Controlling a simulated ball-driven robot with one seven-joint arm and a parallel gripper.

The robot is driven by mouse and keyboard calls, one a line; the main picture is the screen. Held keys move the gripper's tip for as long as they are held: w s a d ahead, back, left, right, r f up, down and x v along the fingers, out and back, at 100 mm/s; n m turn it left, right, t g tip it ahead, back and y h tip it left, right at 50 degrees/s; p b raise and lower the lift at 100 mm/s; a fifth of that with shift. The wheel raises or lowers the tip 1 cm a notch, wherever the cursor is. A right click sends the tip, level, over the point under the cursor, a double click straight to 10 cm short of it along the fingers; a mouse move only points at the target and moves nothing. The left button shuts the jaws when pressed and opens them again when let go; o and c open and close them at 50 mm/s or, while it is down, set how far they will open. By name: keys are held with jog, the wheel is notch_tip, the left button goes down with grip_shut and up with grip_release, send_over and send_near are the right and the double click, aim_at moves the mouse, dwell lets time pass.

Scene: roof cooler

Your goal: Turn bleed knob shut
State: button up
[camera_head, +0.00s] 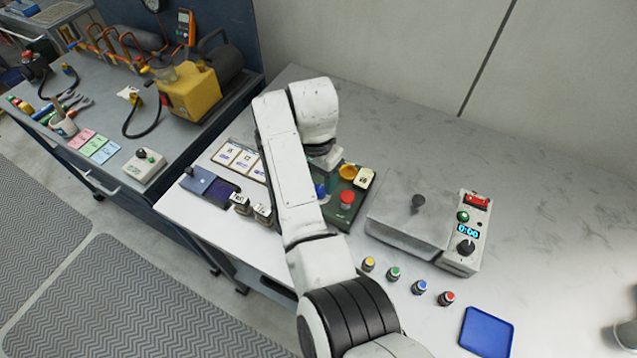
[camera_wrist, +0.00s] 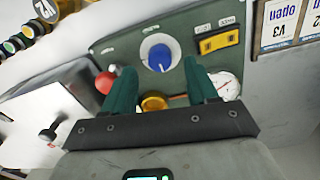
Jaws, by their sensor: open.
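A dark green panel (camera_wrist: 118,45) carries a blue knob (camera_wrist: 160,53) on a white dial, a gold knob (camera_wrist: 153,103), a red button (camera_wrist: 105,82) and a round white gauge (camera_wrist: 228,84). I cannot read which knob is marked bleed. My gripper (camera_wrist: 161,75) is open over the panel. Its two green fingers point toward the blue knob, with nothing visible between them except the panel and gold knob. Contact is not clear. In the head view my arm partly hides the panel (camera_head: 334,215) and most of the gripper; the gold knob (camera_head: 348,171) and red button (camera_head: 347,198) show.
A grey box with a control face (camera_head: 463,228) stands right of the panel. Several small coloured knobs (camera_head: 394,273) and a blue tray (camera_head: 487,332) lie in front. A dark handheld device (camera_head: 211,188) and cards (camera_head: 240,158) are left. The bench's back right is clear.

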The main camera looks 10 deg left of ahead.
notch_tip(320, 180, up, 8)
jog(key=b, duration=0.1)
jog(key=shift+a, duration=0.15)
jog(key=shift+w+f, duration=0.1)
jog(key=shift+f, duration=0.05)
dwell(0.3)
